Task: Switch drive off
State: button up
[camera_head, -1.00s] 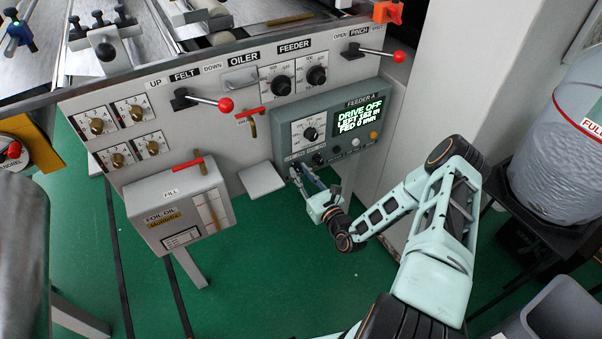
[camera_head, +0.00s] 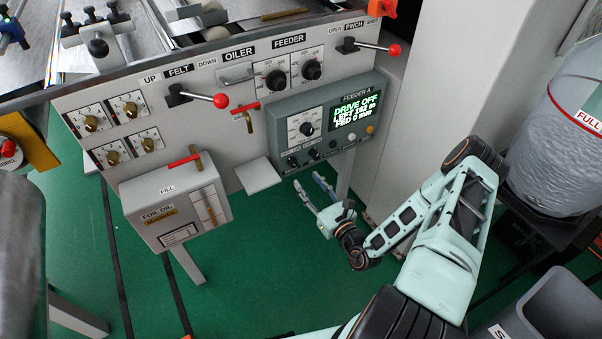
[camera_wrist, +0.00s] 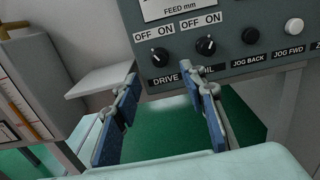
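The DRIVE switch is a small black knob (camera_wrist: 158,55) under OFF and ON marks in the wrist view. It also shows low on the grey feeder panel in the head view (camera_head: 292,161). The panel's display (camera_head: 356,110) reads DRIVE OFF in green. My gripper (camera_head: 308,181) is open and empty, below and in front of the panel, apart from the knob. In the wrist view its two blue-padded fingers (camera_wrist: 165,88) stand wide apart below the DRIVE knob and its neighbour, with nothing between them.
A second OFF/ON knob (camera_wrist: 206,46) sits close right of DRIVE, then the JOG BACK button (camera_wrist: 250,36) and JOG FWD button (camera_wrist: 293,26). A grey shelf (camera_head: 258,174) juts out left of the panel, and the foil oil box (camera_head: 178,210) stands farther left. Green floor below is free.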

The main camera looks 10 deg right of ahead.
jog(key=shift+v, duration=2.25)
